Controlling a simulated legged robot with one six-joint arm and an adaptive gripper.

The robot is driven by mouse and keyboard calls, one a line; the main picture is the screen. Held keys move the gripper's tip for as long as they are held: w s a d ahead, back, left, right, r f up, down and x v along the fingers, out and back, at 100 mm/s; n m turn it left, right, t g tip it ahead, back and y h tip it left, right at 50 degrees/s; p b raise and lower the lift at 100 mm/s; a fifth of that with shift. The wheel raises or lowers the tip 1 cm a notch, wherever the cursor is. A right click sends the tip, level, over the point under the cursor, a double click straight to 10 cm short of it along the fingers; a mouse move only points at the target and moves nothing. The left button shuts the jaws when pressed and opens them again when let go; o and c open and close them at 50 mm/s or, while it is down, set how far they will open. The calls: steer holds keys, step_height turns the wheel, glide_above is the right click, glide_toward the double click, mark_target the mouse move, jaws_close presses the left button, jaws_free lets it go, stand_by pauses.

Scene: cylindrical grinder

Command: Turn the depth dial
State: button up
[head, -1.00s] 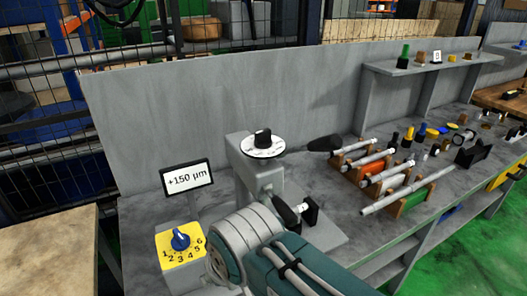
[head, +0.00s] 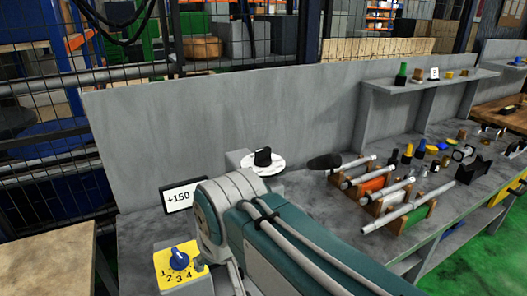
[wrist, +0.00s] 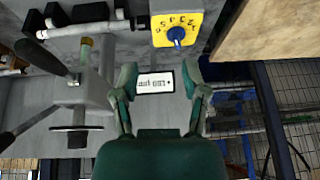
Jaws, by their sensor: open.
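A yellow dial plate (head: 165,271) with numbers and a blue knob (head: 179,258) is on a grey block at the front left of the bench. A white round dial (head: 276,166) with a black knob (head: 263,157) sits on top of the grey machine. Which one is the depth dial is not labelled. A display sign (head: 177,198) reads "+150", partly covered by my arm. In the wrist view, upside down, my gripper (wrist: 159,72) is open and empty, with the sign (wrist: 155,83) between its fingers in the picture and the blue knob (wrist: 177,35) beyond the fingertips.
A grey back panel (head: 220,110) stands behind the bench. Several rods lie on a rack (head: 400,217) to the right, with small parts behind it. A lever with a dark handle (wrist: 55,58) sticks out from the machine. A wooden table (head: 50,260) is at the left.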

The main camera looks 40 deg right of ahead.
steer(key=w+d+r+m+g, duration=0.1)
steer(key=w+d+r+m, duration=0.4)
steer(key=w+r, duration=0.25)
step_height(320, 180, up, 10)
steer(key=f+m+g, duration=0.1)
steer(key=m+g, duration=0.3)
steer(key=m, duration=0.7)
glide_above(263, 149)
steer(key=shift+f, duration=5.15)
jaws_close()
